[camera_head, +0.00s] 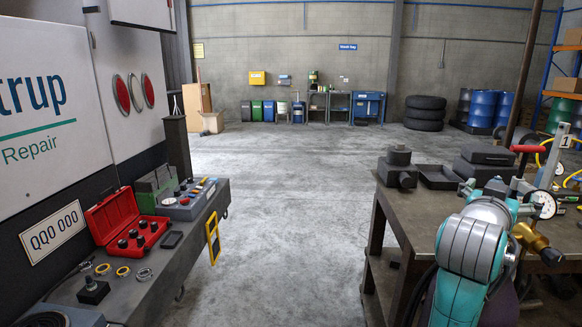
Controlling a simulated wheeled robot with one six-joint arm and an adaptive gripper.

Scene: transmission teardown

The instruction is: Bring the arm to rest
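My teal and white arm rises at the lower right of the head view, in front of the workbench (412,222). Its large rounded joint hides part of the bench top. Small dark parts at the far end of the arm, around my gripper (495,188), are crowded together against the bench items. I cannot make out two separate fingertips or whether anything is held.
A dark block-shaped part (398,168), a tray (438,177), a dial gauge (545,204) and a brass fitting (530,238) are on the workbench. At left, a truck-side shelf (150,280) holds an open red case (112,212). The floor between (285,240) is clear.

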